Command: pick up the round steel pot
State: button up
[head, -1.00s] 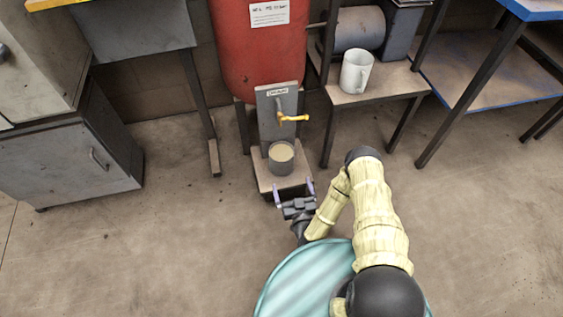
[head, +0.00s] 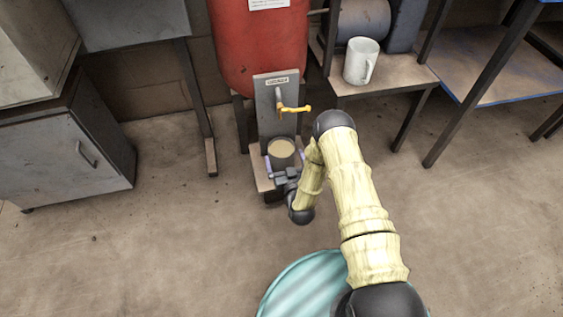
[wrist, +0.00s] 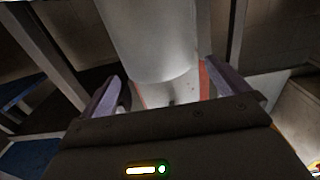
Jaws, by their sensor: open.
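The round steel pot (head: 281,150) stands upright on a small wooden stand under a yellow-handled tap, with a tan surface showing inside its rim. My gripper (head: 284,166) is open at the near side of the pot, with one purple finger towards each side of it. In the wrist view, a smooth grey cylinder, which looks like the pot (wrist: 150,40), fills the space ahead between the two fingers of my gripper (wrist: 163,74). I cannot tell whether either finger touches it. My gripper hides the pot's lower front in the head view.
The tap (head: 293,108) sits close above the pot on a grey upright panel, before a red tank (head: 258,50). A white mug (head: 360,62) stands on a bench to the right. A grey cabinet (head: 60,150) is at left.

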aim_at(278, 138)
jog(key=shift+w+a, duration=0.1)
jog(key=shift+w, duration=0.2)
jog(key=shift+w+a+f+b, duration=0.15)
jog(key=shift+w+f+b, duration=0.1)
jog(key=shift+w+b, duration=0.4)
jog(key=b+x, duration=0.2)
jog(key=shift+w+f, duration=0.15)
jog(key=shift+w, duration=0.2)
jog(key=shift+w+a+b, duration=0.2)
jog(key=shift+w+b, duration=0.2)
jog(key=shift+w, duration=0.15)
jog(key=shift+r, duration=0.25)
jog(key=c, duration=1.7)
